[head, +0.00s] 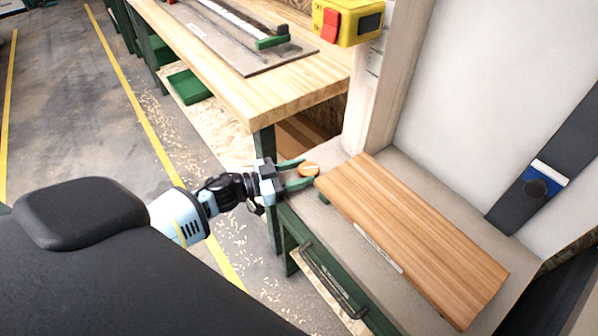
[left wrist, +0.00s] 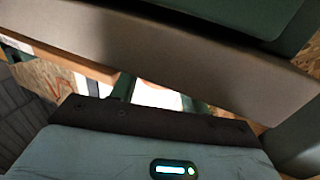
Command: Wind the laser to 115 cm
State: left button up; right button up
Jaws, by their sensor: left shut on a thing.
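My left gripper (head: 302,174) reaches in from the left over the near corner of the grey bench top. Its green fingers are shut on a small round orange knob (head: 309,169) beside the end of a wooden board. In the left wrist view the two green fingers (left wrist: 160,96) show partly behind the gripper's own body, with a pale patch between them. A yellow box with a red part and a dark screen (head: 347,22) is on the pale post above; I cannot tell whether it is the laser. No readable height figure shows. My right gripper is not in view.
The wooden board (head: 420,235) lies on the grey bench top (head: 395,165). A green drawer with a dark handle (head: 330,285) is below. A wood-topped workbench (head: 290,92) stands behind. A dark strip (head: 510,208) with a blue-white piece (head: 545,176) is at right.

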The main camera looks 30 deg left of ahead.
pick_arm(q)
jog(key=g+h, duration=0.1)
jog(key=m+b, duration=0.1)
jog(key=m+g+h+b, duration=0.1)
jog(key=shift+w+a+f+g+h, duration=0.2)
jog(key=shift+w+a+g+h, duration=0.05)
jog(key=shift+a+g+h, duration=0.05)
jog(key=m+g+h+b, duration=0.1)
jog(key=b, duration=0.1)
jog(key=m+g+h+b, duration=0.1)
jog(key=g, duration=0.1)
jog(key=shift+w+a+f+m+b, duration=0.1)
jog(key=shift+w+m+b, duration=0.1)
jog(key=shift+m+b, duration=0.2)
jog(key=m+g+b, duration=0.1)
jog(key=g+h+b, duration=0.1)
jog(key=m+g+b, duration=0.1)
jog(key=g+b, duration=0.1)
jog(key=shift+w+m, duration=0.25)
jog(key=shift+m, duration=0.05)
jog(key=shift+w+r+m+g+h+b, duration=0.15)
jog(key=shift+m+g+h+b, duration=0.15)
jog(key=shift+g+b, duration=0.35)
jog(key=shift+s+r+m+g+h+b, duration=0.1)
jog(key=shift+m+g+h+b, duration=0.1)
jog(key=shift+m+g+b, duration=0.35)
jog(key=o, duration=1)
